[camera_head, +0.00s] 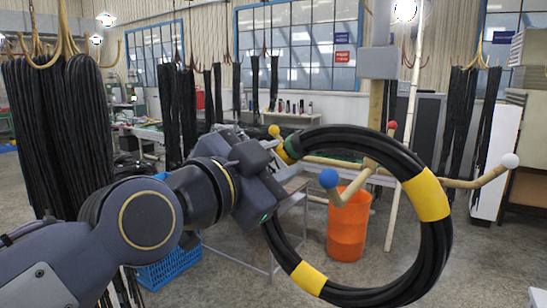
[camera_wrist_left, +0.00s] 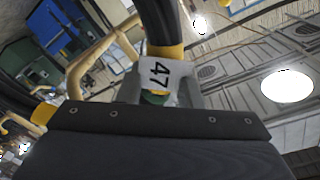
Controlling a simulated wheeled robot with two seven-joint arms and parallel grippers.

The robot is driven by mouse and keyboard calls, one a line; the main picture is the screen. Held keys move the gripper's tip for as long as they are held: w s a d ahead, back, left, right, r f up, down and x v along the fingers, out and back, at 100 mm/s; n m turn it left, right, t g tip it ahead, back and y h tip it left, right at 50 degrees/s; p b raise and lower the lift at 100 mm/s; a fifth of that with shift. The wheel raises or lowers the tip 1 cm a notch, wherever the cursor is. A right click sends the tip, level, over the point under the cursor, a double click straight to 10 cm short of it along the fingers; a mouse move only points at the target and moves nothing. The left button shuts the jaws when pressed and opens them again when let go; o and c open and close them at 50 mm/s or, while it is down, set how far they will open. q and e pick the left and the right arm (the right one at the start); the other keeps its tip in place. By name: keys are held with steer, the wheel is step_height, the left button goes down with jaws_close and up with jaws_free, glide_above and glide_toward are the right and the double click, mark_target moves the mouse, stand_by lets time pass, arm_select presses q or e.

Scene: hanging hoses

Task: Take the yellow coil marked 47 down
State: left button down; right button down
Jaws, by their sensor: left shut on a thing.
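The coil marked 47 is a large black hose ring (camera_head: 436,250) with yellow bands (camera_head: 426,196). My left gripper (camera_head: 283,156) is shut on its upper left side. In the left wrist view the white tag with 47 (camera_wrist_left: 155,74) sits between the fingers (camera_wrist_left: 158,90), below a yellow band (camera_wrist_left: 165,52) and the black hose (camera_wrist_left: 158,20). A wooden stand (camera_head: 390,180) has arms with coloured ball tips. Its blue-tipped arm (camera_head: 329,179) shows inside the ring's opening, clear of the hose in the picture. I cannot tell if it passes through the ring. My right gripper is not in view.
The stand's white ball (camera_head: 510,160) reaches out at the right, its red ball (camera_head: 391,125) at the back. An orange bin (camera_head: 348,222) stands behind the ring. Black hoses (camera_head: 62,140) hang at the left. A blue crate (camera_head: 168,268) is on the floor.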

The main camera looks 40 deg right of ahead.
arm_select(q)
steer(key=s+b+v, duration=0.1)
steer(key=b+v, duration=0.8)
steer(key=v, duration=1.1)
steer(key=shift+s, duration=0.25)
stand_by(0.7)
steer(key=shift+a+r, duration=0.1)
steer(key=shift+r, duration=0.05)
